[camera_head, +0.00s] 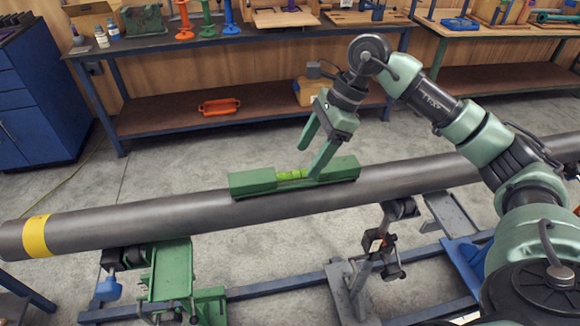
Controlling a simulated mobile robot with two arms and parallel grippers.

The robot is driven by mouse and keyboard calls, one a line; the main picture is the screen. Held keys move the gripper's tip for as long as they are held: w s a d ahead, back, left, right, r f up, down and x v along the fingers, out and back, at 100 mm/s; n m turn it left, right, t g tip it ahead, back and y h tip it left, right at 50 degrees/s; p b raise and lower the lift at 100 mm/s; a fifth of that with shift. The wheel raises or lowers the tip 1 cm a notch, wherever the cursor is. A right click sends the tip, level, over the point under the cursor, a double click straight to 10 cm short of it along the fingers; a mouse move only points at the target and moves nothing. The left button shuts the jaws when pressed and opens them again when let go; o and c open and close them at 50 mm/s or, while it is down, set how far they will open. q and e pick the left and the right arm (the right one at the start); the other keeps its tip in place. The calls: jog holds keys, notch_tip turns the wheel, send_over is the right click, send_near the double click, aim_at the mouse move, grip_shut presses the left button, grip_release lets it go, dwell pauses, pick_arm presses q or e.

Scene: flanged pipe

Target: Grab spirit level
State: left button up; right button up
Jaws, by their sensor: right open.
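The green spirit level (252,181) lies lengthwise on top of the long grey pipe (150,215), near the middle of the picture. Its bright yellow-green vial shows at the middle of its top. My right gripper (312,166) comes down from above, with its fingers apart. One finger reaches down to the level just right of the vial, overlapping it in the picture; whether they touch I cannot tell. The other finger is up and to the left, behind the level. Nothing is held. My left gripper is out of view.
The pipe rests on a green support (172,270) at left and a grey clamp stand (383,245) near the middle. A workbench (250,36) with an orange-handled item (219,106) on its lower shelf stands behind. A blue cabinet (40,100) is at far left.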

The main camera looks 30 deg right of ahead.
aim_at(298, 170)
jog(key=shift+s+d+f, duration=0.1)
jog(key=shift+d+f, duration=0.05)
jog(key=shift+d, duration=0.25)
jog(key=shift+a+f, duration=0.15)
jog(key=shift+f, duration=0.2)
jog(key=p+x, duration=0.2)
jog(key=x, duration=0.1)
jog(key=a+p+x, duration=0.1)
jog(key=x, duration=0.1)
jog(key=shift+w, duration=0.45)
jog(key=shift+a+f+p, duration=0.2)
jog(key=shift+f+p, duration=0.1)
jog(key=shift+f, duration=0.15)
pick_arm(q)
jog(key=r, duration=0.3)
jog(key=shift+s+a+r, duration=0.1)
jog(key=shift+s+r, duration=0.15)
pick_arm(e)
jog(key=shift+w+r, duration=0.1)
grip_shut()
